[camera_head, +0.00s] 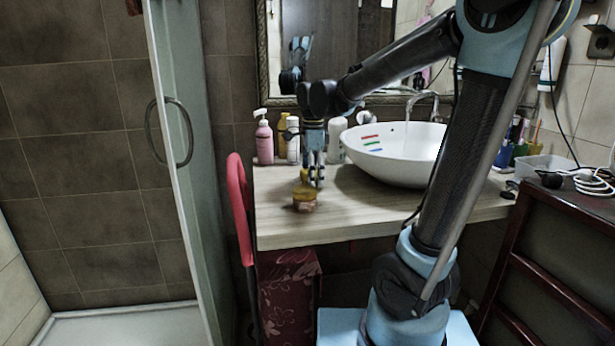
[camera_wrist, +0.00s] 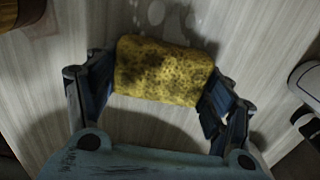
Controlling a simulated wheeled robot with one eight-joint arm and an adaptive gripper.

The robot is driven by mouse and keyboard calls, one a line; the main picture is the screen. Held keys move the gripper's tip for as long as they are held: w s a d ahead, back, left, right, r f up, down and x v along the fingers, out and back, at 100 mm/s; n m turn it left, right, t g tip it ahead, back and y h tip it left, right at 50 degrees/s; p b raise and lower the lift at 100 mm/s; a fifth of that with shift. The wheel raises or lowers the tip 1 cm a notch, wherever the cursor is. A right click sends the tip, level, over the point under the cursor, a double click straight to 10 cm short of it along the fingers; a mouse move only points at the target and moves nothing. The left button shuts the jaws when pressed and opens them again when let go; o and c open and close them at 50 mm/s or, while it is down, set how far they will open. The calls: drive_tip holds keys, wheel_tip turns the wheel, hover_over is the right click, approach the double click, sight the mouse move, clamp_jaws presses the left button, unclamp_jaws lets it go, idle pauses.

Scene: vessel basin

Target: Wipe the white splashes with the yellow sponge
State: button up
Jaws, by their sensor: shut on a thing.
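The yellow sponge (camera_wrist: 163,72), mottled with dark patches, is between the two fingers of my gripper (camera_wrist: 162,88) in the wrist view. My gripper is shut on its two ends. White splashes (camera_wrist: 178,16) show as pale spots on the wood-grain counter, just beyond the sponge's far edge; the sponge may hide more. A shadow lies on the counter around the sponge, but I cannot tell its exact height. In the head view my gripper (camera_head: 315,172) points down over the counter's left part. The sponge is hard to make out there beside an amber jar-like thing (camera_head: 304,195).
The counter (camera_head: 345,215) carries a white basin (camera_head: 392,153) on the right and a pink bottle (camera_head: 264,140) with other bottles at the back. A red chair back (camera_head: 240,208) stands at its left edge. A brown thing (camera_wrist: 20,12) shows at the wrist view's upper left.

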sight(295, 184)
drive_tip(key=shift+w+d, duration=0.2)
drive_tip(key=shift+d, duration=0.65)
drive_tip(key=shift+c, duration=0.4)
drive_tip(key=shift+s+a, duration=0.25)
drive_tip(key=shift+a, duration=0.7)
drive_tip(key=shift+s+a, duration=0.2)
drive_tip(key=shift+a, duration=0.75)
drive_tip(key=shift+s+a, duration=0.25)
drive_tip(key=shift+a, duration=0.7)
drive_tip(key=shift+s+a, duration=0.25)
drive_tip(key=shift+a, duration=0.65)
drive_tip(key=shift+w, duration=0.1)
drive_tip(key=shift+w, duration=0.1)
drive_tip(key=shift+d, duration=0.1)
drive_tip(key=shift+w+d+f, duration=0.1)
drive_tip(key=shift+w+d, duration=0.15)
drive_tip(key=shift+d, duration=0.7)
drive_tip(key=shift+w+d+f, duration=0.1)
drive_tip(key=shift+w+d, duration=0.1)
drive_tip(key=shift+d, duration=0.7)
drive_tip(key=shift+c, duration=0.4)
drive_tip(key=shift+w+d, duration=0.25)
drive_tip(key=shift+d, duration=0.65)
drive_tip(key=shift+w+d, duration=0.25)
drive_tip(key=shift+d, duration=0.6)
